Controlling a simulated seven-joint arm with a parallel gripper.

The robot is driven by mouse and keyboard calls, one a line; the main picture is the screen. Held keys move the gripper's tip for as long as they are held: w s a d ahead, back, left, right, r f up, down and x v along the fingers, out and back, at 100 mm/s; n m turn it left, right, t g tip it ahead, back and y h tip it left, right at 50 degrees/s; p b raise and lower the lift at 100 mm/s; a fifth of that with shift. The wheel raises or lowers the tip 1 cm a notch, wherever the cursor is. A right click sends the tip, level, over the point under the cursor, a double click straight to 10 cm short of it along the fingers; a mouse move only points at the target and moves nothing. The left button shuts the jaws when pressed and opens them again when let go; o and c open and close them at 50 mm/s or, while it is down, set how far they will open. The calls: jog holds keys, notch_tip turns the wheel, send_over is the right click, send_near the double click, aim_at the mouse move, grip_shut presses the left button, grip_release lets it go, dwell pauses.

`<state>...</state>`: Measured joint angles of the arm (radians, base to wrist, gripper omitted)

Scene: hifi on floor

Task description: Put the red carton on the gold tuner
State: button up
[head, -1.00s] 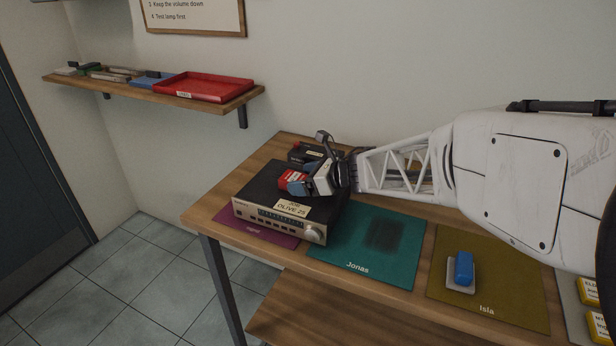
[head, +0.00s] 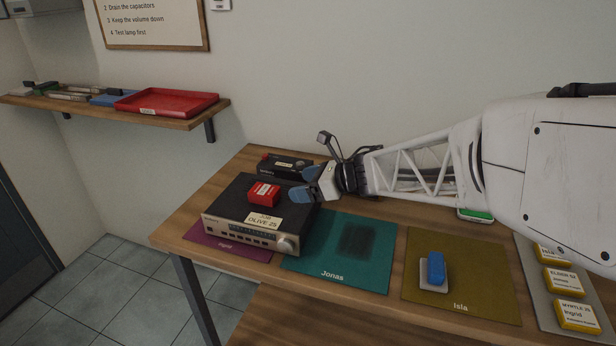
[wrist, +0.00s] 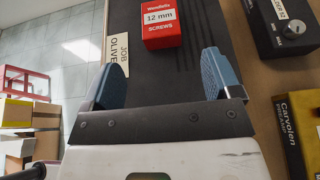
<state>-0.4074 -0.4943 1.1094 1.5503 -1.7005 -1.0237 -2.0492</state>
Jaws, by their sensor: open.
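The red carton (head: 263,194), a small screws box with a white label, sits on the dark top of the gold tuner (head: 245,238). The tuner has a gold front with a row of buttons and a knob, and a job tag lies on its top near the front. The carton also shows in the wrist view (wrist: 161,20), lying ahead of my fingertips and apart from them. My gripper (head: 306,184) is open and empty, to the right of the carton above the tuner's right side. In the wrist view its two blue fingers (wrist: 164,76) stand wide apart with nothing between them.
A black box unit (head: 285,166) stands behind the tuner. A teal mat (head: 310,262) lies to its right, then an olive mat (head: 480,270) with a blue-handled block (head: 436,268). Yellow boxes (head: 577,315) lie at far right. A red tray (head: 170,103) is on the wall shelf.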

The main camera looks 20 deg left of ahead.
jog(key=shift+v, duration=1.45)
jog(key=w+d+r+m+t+h, duration=0.3)
jog(key=d+r+m+t, duration=0.25)
jog(key=d+m, duration=0.45)
jog(key=w+d+r+m+t+h, duration=0.25)
jog(key=d+r+m+t, duration=0.25)
jog(key=d+m+t, duration=0.5)
jog(key=s+d+m+g+h, duration=0.4)
jog(key=s+d+m+h, duration=0.4)
jog(key=d+m, duration=0.6)
jog(key=s+d+f+m+g, duration=0.1)
jog(key=s+f+m+g, duration=0.1)
jog(key=s+m, duration=0.4)
jog(key=s+d+f+m+g, duration=0.2)
jog(key=s+m+g, duration=0.2)
jog(key=s+m, duration=0.3)
jog(key=s+d+f+m+g, duration=0.1)
jog(key=s+f+m+g, duration=0.2)
jog(key=s+m, duration=0.4)
jog(key=s, duration=0.5)
jog(key=shift+d, duration=0.3)
